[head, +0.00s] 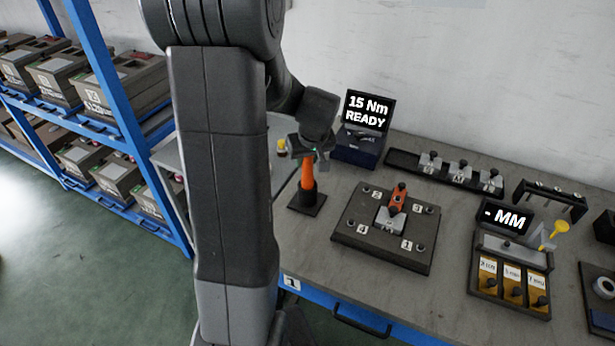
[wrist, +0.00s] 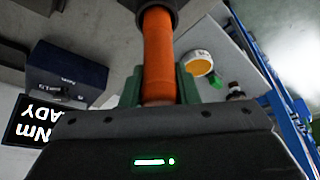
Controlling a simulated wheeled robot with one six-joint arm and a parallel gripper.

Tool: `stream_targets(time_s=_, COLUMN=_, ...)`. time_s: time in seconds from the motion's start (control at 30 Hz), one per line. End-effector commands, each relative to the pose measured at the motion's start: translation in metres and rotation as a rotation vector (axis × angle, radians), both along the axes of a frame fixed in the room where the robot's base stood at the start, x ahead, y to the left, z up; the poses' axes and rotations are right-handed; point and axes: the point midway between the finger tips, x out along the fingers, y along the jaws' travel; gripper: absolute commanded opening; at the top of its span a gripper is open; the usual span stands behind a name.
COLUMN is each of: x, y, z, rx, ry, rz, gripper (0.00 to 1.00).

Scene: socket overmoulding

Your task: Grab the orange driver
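The orange driver (head: 307,176) stands upright in a black square-based stand (head: 306,203) near the table's left side. My gripper (head: 313,152) is at its upper end, coming from above. In the wrist view the orange shaft (wrist: 158,55) runs between the two green fingers (wrist: 160,88), which lie close against it on both sides. The gripper looks shut on the driver. The dark collar at the far end of the shaft shows at the top of the wrist view. The driver's top end is hidden by the gripper.
A torque display reading "15 Nm READY" (head: 368,110) stands behind the driver. A dark plate with numbered holes (head: 360,240) lies to the right, with a grey and orange part on it. A socket tray (head: 405,160) and yellow-fronted bins (head: 512,280) are farther right. Blue shelving (head: 125,125) stands left.

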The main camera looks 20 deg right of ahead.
Motion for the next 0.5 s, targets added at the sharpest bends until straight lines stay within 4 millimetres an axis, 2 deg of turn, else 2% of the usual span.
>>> stream_targets(time_s=0.03, x=0.0000, y=-0.0001, z=0.0001, rx=0.000, ry=0.000, rz=0.000, gripper=0.04)
stream_targets(time_s=0.07, x=0.0000, y=-0.0001, z=0.0002, rx=0.000, ry=0.000, rz=0.000, gripper=0.00)
stream_targets(time_s=0.37, x=0.0003, y=-0.0003, z=0.0010, rx=-0.001, ry=-0.002, rz=0.000, gripper=0.00)
stream_targets(time_s=0.5, x=0.0010, y=-0.0007, z=0.0077, rx=-0.003, ry=-0.005, rz=0.000, gripper=0.00)
